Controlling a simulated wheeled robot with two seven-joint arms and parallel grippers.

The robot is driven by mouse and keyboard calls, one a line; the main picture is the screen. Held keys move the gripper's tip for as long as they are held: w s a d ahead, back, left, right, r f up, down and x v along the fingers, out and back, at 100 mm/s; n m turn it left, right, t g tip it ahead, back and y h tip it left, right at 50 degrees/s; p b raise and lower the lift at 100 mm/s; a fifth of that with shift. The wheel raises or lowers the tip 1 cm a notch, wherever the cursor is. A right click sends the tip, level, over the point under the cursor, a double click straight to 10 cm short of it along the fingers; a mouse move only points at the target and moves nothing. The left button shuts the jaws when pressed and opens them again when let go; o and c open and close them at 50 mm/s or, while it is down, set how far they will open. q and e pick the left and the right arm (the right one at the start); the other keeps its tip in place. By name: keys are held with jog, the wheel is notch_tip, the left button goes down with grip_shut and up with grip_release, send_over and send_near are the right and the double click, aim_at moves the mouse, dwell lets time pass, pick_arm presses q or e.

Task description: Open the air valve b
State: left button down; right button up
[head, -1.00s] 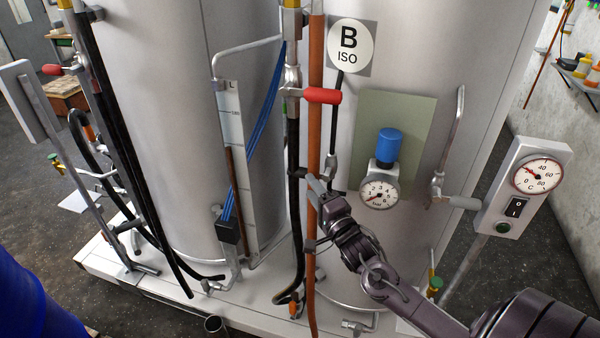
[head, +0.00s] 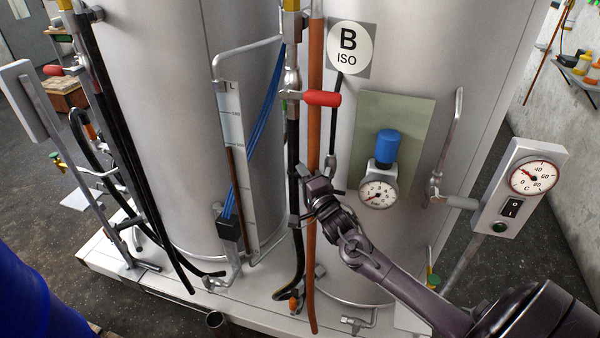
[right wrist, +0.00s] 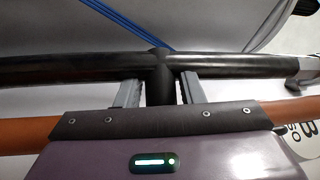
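My right gripper (head: 308,194) is at the black vertical pipe, low in front of the tank marked B ISO. In the right wrist view its two fingers (right wrist: 160,92) stand on either side of a black stub (right wrist: 160,85) that joins a black pipe (right wrist: 75,68) in a T. A narrow gap shows on each side, so the gripper looks open around the stub. A valve with a red handle (head: 322,98) sits higher on the same pipe, its handle pointing right. No label shows which part is air valve b. My left gripper is not in view.
An orange hose (head: 315,140) runs close beside my right gripper and passes by its palm. A gauge with a blue cap (head: 387,143) and a switch box with a dial (head: 520,190) are to the right. A blue drum (head: 40,290) stands at the lower left.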

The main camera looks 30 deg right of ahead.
grip_shut()
